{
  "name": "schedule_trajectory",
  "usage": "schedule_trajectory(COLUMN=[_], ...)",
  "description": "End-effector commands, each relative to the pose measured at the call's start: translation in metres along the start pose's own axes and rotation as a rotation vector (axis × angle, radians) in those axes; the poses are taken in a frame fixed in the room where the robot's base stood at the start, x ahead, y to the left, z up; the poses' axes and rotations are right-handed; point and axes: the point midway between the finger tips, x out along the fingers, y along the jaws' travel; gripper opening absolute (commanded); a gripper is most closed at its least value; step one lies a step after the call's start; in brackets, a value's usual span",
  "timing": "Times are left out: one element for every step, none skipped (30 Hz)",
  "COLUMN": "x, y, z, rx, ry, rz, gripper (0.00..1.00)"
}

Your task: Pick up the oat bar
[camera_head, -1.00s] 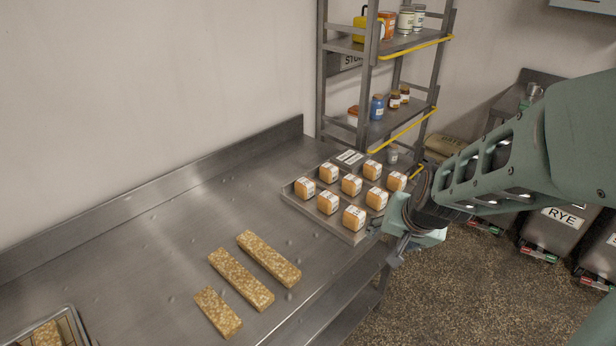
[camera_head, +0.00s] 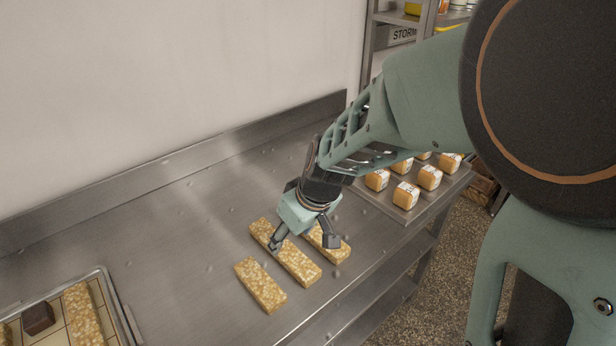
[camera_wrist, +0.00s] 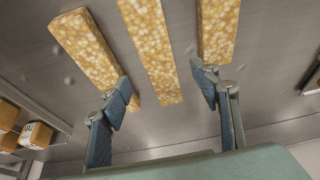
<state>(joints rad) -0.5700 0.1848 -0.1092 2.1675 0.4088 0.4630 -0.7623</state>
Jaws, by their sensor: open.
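Three golden, grainy oat bars lie side by side on the steel counter: a left bar (camera_head: 260,285), a middle bar (camera_head: 302,267) and a right bar (camera_head: 338,253). My gripper (camera_head: 303,243) is open and empty above them, its fingers pointing down and partly covering the middle and right bars. In the wrist view, my gripper (camera_wrist: 163,92) has the middle bar (camera_wrist: 152,50) between its spread fingers. There the right bar appears at left (camera_wrist: 90,48) and the left bar at right (camera_wrist: 217,28), each near one finger. I cannot tell whether the fingers touch any bar.
A tray (camera_head: 122,312) at lower left holds another oat bar (camera_head: 84,318) and a dark brown block (camera_head: 38,318). A tray of wrapped orange-and-white packages (camera_head: 405,196) stands to the right, partly behind my arm. The counter (camera_head: 150,240) is clear at left. A wall upstand runs behind.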

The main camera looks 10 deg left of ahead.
Motion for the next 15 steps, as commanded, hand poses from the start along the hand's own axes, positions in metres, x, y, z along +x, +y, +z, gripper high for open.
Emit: schedule_trajectory(x=[0.008,0.011,0.014,0.016,0.017,0.019,0.02,0.021,0.024,0.027,0.03,0.035,0.039,0.043,0.048], y=[-0.001,-0.001,0.0,0.0,0.0,0.0,0.0,0.0,0.0,0.0,0.001,0.001,0.002,0.002,0.002], z=[0.001,0.001,0.0,0.0,0.0,0.0,0.0,-0.001,-0.001,-0.002,-0.003,-0.004,-0.005,-0.006,-0.007], rx=[0.0,0.001,0.001,0.001,0.001,0.0,0.001,0.001,0.002,0.002,0.002,0.002,0.002,0.002,0.003], ry=[-0.003,-0.002,-0.001,-0.001,-0.001,0.0,0.0,0.0,-0.001,-0.002,-0.002,-0.002,-0.002,-0.002,-0.003], rz=[-0.002,-0.001,-0.001,0.0,0.0,0.0,0.0,0.0,0.0,0.0,0.0,0.001,0.0,0.0,0.0], gripper=[0.56,0.56,0.56,0.56,0.56,0.56,0.56,0.56,0.56,0.56,0.56,0.56,0.56,0.56,0.56])
